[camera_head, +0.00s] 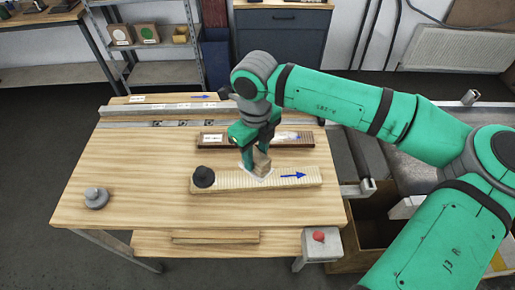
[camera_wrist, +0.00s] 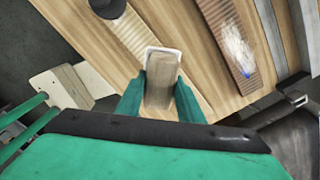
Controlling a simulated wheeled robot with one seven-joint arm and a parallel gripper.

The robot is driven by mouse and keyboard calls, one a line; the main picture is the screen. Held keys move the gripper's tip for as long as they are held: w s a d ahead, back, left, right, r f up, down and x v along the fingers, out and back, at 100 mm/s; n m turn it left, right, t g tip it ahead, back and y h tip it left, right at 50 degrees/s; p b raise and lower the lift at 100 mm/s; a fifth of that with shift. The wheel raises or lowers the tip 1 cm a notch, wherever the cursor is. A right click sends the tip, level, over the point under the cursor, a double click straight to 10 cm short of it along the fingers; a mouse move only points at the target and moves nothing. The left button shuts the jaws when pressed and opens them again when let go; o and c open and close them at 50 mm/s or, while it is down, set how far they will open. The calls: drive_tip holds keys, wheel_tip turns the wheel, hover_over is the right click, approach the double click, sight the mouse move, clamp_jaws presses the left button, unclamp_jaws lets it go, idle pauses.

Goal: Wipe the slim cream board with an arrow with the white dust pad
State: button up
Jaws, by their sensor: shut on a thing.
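A slim ribbed cream board (camera_head: 225,183) with a blue arrow at its right end lies near the table's front. A dark round knob (camera_head: 203,177) is at its left end. In the wrist view the board (camera_wrist: 122,30) runs under my gripper, and its arrow is hidden. My gripper (camera_head: 255,155) is shut on the wooden block of the white dust pad (camera_wrist: 162,80). The pad's white underside (camera_head: 266,173) is at the middle of the cream board, seemingly touching it. I see no clear dust on this board.
Behind it lies a dark brown board (camera_head: 212,140) with white dust and a blue arrow. Grey rails (camera_head: 155,108) and another thin arrow-marked strip (camera_head: 170,98) are farther back. A grey knob (camera_head: 96,198) stands at left, a red button box (camera_head: 320,243) at front right.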

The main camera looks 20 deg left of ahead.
drive_tip(key=shift+r, duration=1.35)
